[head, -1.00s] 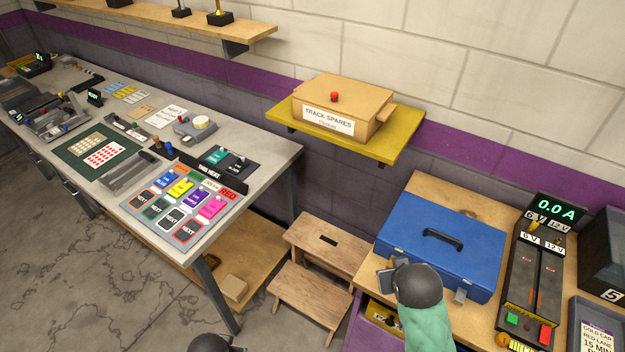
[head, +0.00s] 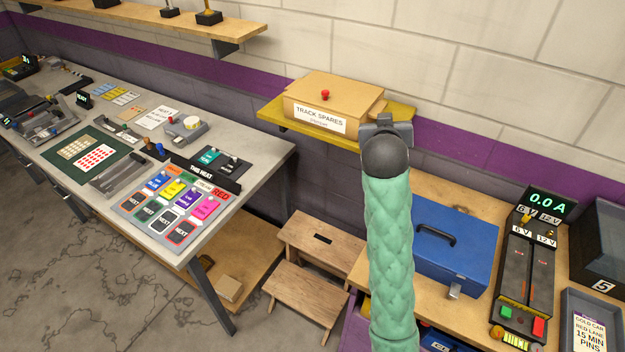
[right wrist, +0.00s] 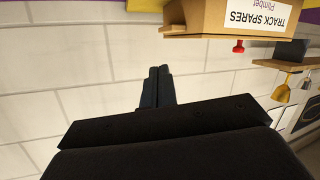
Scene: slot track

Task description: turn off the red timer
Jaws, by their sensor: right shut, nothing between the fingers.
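I cannot make out a red timer for certain in either view. Small dark displays with green digits stand on the left workbench, one (head: 83,100) near its back edge and one at the far left (head: 27,63). My right gripper (head: 390,122) is raised in front of the yellow wall shelf, just right of the cardboard TRACK SPARES box (head: 340,97). In the right wrist view its fingers (right wrist: 158,72) are together and empty, with the box (right wrist: 215,20) beyond. A red knob (head: 325,94) tops the box and shows in the wrist view (right wrist: 238,47). My left gripper is out of view.
A blue toolbox (head: 455,245) sits on the right bench, partly behind my right arm. Beside it is a power unit reading 0.0 A (head: 545,204). A wooden step stool (head: 322,245) stands between the benches. The left workbench (head: 262,160) holds colored cards.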

